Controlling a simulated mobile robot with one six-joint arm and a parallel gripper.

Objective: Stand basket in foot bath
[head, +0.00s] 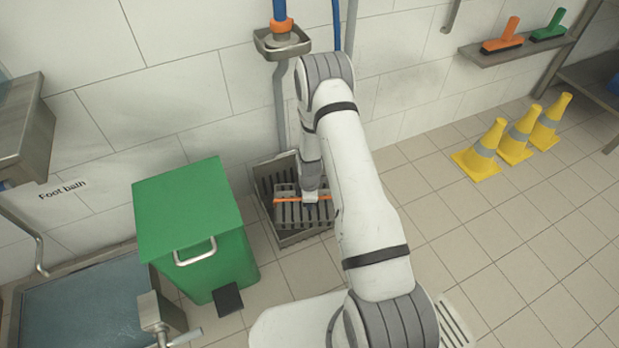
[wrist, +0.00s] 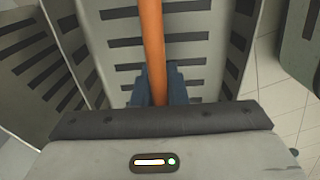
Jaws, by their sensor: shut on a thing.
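The basket (head: 290,217) is grey and slotted with an orange handle, low by the back wall. It overlaps a larger slotted grey holder (head: 268,178); I cannot tell whether it sits in it or hangs just above. My gripper (head: 310,199) is at the basket's top, partly hidden by my arm. In the wrist view, my gripper (wrist: 155,90) is shut on the orange handle (wrist: 152,45), with the slotted basket wall (wrist: 115,57) below. The foot bath (head: 75,310), a metal-rimmed basin of blue-grey liquid, is at the lower left, partly cut off, under its wall label.
A green lidded bin (head: 190,215) with a pedal stands between the basket and the foot bath. A tap-like metal fitting (head: 155,312) stands at the bath's right edge. Yellow cones (head: 515,138) stand at the right. A small metal bracket (head: 283,42) is on the wall above.

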